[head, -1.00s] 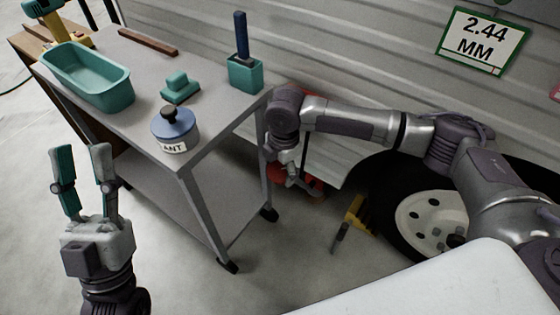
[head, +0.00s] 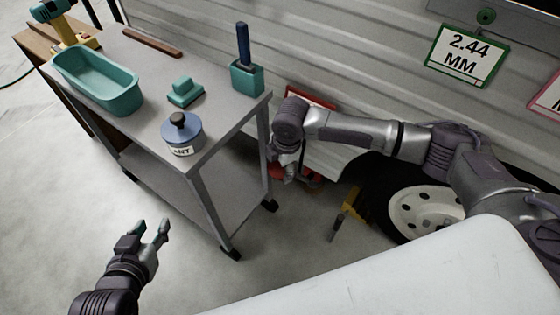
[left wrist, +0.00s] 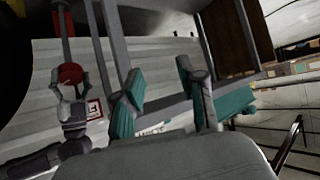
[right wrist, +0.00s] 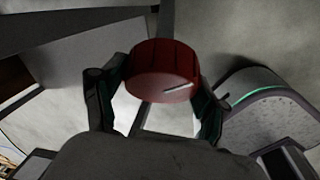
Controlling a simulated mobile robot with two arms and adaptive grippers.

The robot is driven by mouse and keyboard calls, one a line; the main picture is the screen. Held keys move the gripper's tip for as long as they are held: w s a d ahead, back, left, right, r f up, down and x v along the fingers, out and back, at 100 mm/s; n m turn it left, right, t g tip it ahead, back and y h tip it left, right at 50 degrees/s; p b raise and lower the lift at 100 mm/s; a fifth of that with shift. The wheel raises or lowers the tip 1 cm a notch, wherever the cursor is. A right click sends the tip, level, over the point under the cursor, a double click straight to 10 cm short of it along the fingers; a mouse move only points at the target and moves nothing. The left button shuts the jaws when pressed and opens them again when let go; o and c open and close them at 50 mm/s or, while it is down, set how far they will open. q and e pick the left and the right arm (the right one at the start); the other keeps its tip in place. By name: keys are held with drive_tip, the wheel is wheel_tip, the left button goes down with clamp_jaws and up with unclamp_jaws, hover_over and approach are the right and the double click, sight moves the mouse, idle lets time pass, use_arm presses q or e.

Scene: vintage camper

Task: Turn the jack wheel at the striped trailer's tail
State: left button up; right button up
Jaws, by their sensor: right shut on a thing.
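The red jack wheel (right wrist: 163,70) sits between both fingers of my right gripper (right wrist: 158,105) in the right wrist view, with a pale line on its face. The wheel also shows in the left wrist view (left wrist: 70,73), below a red post (left wrist: 68,22), with the fingers around it. In the head view my right gripper (head: 287,172) is low beside the striped trailer (head: 360,75) and partly hides the wheel. My left gripper (head: 150,229) is open and empty over the floor left of the cart; its fingers are apart in the left wrist view (left wrist: 162,95).
A grey wheeled cart (head: 215,130) carries a teal tub (head: 115,95), a blue lidded pot (head: 182,136) and a teal holder (head: 247,78). A yellow-and-black chock-like thing (head: 348,207) lies by the trailer's tyre (head: 385,180). The floor in front of the cart is clear.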

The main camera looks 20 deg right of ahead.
drive_tip(key=shift+s+m+p, duration=0.2)
drive_tip(key=shift+m+p, duration=0.1)
drive_tip(key=shift+p, duration=0.55)
drive_tip(key=shift+m+t+p, duration=0.4)
drive_tip(key=shift+p, duration=0.35)
use_arm(q)
drive_tip(key=s+a+f+g+y+p, duration=0.1)
drive_tip(key=s+a+f+g, duration=0.1)
drive_tip(key=s+g, duration=0.3)
drive_tip(key=s+a+f+g+y+p, duration=0.1)
drive_tip(key=s+a+g, duration=0.1)
drive_tip(key=s, duration=0.5)
use_arm(e)
drive_tip(key=shift+m, duration=0.4)
drive_tip(key=m+t+p, duration=0.1)
drive_tip(key=p, duration=0.1)
drive_tip(key=shift+s+f+m+y+p, duration=0.1)
drive_tip(key=shift+m+y+p, duration=0.2)
drive_tip(key=shift+m+p, duration=0.1)
use_arm(q)
wheel_tip(320, 180, down, 13)
drive_tip(key=w+g, duration=0.1)
drive_tip(key=shift+w+d+f, duration=0.15)
drive_tip(key=shift+w+d, duration=0.05)
drive_tip(key=shift+w, duration=0.1)
use_arm(e)
drive_tip(key=o, duration=1.2)
drive_tip(key=shift+c, duration=0.2)
drive_tip(key=shift+t, duration=0.3)
